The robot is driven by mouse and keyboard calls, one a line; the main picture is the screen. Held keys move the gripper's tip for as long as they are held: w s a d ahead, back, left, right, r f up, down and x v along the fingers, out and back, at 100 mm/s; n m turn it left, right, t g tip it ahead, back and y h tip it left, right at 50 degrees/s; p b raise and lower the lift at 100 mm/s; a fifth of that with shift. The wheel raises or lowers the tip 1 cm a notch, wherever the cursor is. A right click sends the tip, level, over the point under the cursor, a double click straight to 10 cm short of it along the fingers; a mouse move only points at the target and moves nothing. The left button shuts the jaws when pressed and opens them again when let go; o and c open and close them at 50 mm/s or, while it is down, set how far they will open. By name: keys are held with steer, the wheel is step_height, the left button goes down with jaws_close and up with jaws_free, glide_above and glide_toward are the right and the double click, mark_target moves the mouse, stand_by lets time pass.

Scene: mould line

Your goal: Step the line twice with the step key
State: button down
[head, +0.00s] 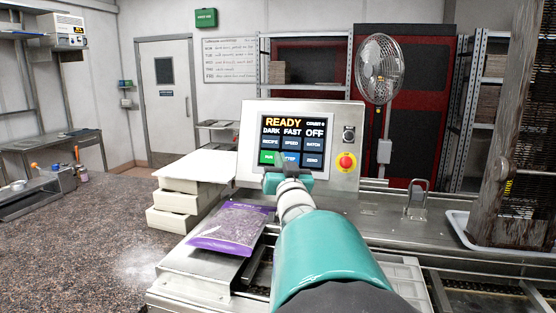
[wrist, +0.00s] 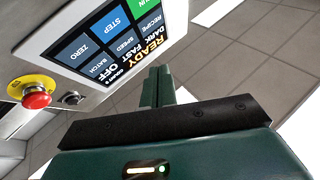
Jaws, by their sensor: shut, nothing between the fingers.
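The control panel (head: 249,135) stands upright with a lit screen that reads READY, DARK, FAST and OFF; the small count digit looks like 0. The blue STEP key (head: 291,158) is in the bottom row, between the green RUN key (head: 268,157) and the dark ZERO key (head: 312,160). In the wrist view the STEP key (wrist: 114,25) shows clear of the fingers. My gripper (head: 287,166) is shut and empty, just in front of the screen's lower edge; its fingers also show in the wrist view (wrist: 158,80). I cannot tell whether they touch the panel.
A red emergency button (head: 346,162) on yellow is right of the screen, with a small dark knob (head: 349,134) above it. A purple bag (head: 232,228) lies on the machine's left end. White slabs (head: 180,195) are stacked left of the panel. A fan (head: 381,68) stands behind.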

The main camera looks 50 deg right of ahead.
glide_toward(287, 154)
steer(key=shift+a+r+x, duration=0.1)
steer(key=shift+r+x, duration=0.05)
steer(key=shift+x, duration=0.7)
steer(key=shift+a+r+x, duration=0.1)
steer(key=shift+x, duration=0.7)
steer(key=shift+a+r+x, duration=0.15)
steer(key=shift+x, duration=0.7)
steer(key=shift+w+d, duration=0.1)
steer(key=shift+d, duration=0.05)
steer(key=shift+w+d+f, duration=0.1)
steer(key=shift+d, duration=0.15)
steer(key=shift+w+d+f, duration=0.15)
steer(key=shift+d, duration=0.1)
stand_by(0.8)
steer(key=shift+s+a+r, duration=0.25)
steer(key=shift+s+a, duration=0.05)
steer(key=shift+a, duration=0.3)
